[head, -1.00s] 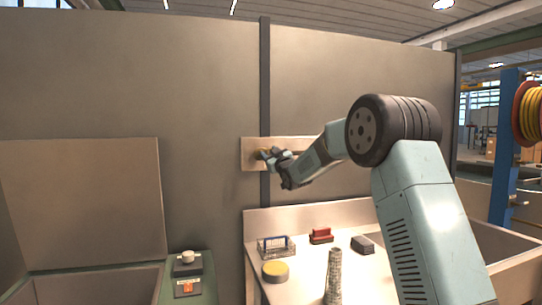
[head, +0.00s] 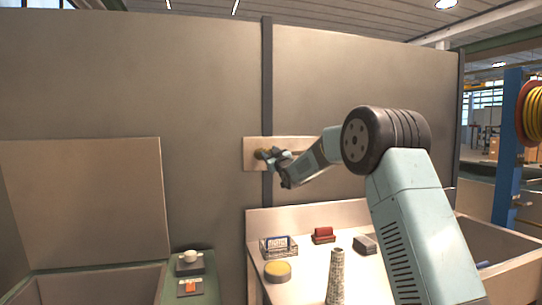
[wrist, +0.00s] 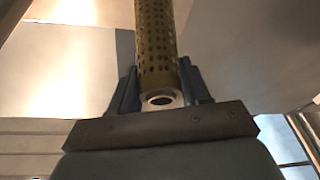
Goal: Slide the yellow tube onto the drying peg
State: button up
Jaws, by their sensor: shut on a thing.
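My gripper (wrist: 160,95) is shut on the yellow tube (wrist: 155,40), a dull yellow, perforated cylinder that runs up out of the top of the wrist view. The tube's near end shows a pale rim and a dark hole between my fingers. In the head view my gripper (head: 273,155) is in front of the pale board (head: 250,146) on the wall, close to it. A small brownish yellow bit shows at my fingertips there. I cannot make out the drying peg, or whether the tube is around it; the tube's far end is out of the wrist view.
Below the board is a pale bench with a blue wire rack (head: 278,246), a red block (head: 323,235), a dark grey block (head: 365,245), a round yellow-topped tin (head: 277,271) and a tall speckled cone (head: 336,278).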

jog(key=shift+w+a, duration=0.1)
jog(key=shift+w, duration=0.15)
dwell(0.3)
jog(key=o, duration=1.4)
jog(key=v, duration=1.3)
jog(key=shift+s+f, duration=0.25)
jog(key=shift+s, duration=0.05)
